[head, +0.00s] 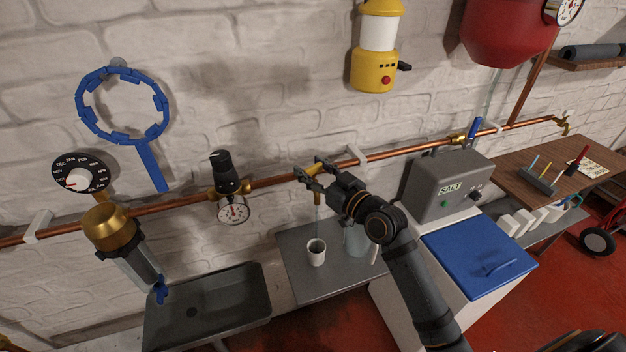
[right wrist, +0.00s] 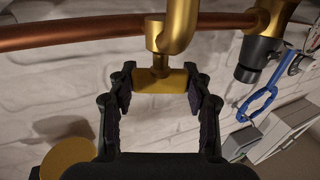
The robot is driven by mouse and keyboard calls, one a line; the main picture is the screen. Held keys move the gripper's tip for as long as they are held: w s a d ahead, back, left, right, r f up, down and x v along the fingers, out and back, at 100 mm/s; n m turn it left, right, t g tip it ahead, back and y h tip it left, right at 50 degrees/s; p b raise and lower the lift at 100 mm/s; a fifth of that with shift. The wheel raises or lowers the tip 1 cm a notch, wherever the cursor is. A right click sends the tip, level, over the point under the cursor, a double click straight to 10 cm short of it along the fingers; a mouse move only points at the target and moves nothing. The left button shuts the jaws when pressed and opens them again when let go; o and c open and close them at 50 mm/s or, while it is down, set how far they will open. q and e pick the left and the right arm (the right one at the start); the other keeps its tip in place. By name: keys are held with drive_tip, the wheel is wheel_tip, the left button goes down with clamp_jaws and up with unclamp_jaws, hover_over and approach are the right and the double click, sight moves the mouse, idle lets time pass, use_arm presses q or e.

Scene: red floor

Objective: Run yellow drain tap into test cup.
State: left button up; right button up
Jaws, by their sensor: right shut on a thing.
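The drain tap (head: 317,198) hangs off the copper pipe, its brass-yellow spout pointing down. My right gripper (head: 318,173) is at the tap's top and shut on its yellow handle. In the right wrist view the handle (right wrist: 160,80) sits between the two fingers (right wrist: 160,95). A thin pale streak, like running water, drops from the spout toward the white test cup (head: 316,257). The cup stands upright on the grey table (head: 300,285) below the tap. The cup's inside is too small to read. My left gripper is not in view.
A clear jug (head: 355,240) stands right of the cup, partly behind my right arm. A grey sink (head: 210,306) lies to the left. The copper pipe (head: 275,180) and a pressure gauge (head: 233,210) run along the wall. A grey SALT unit (head: 447,184) stands right.

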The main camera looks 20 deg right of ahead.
sight(313, 166)
drive_tip(key=shift+f, duration=0.1)
drive_tip(key=o, duration=1.2)
wheel_tip(313, 166, up, 10)
drive_tip(key=shift+r, duration=0.1)
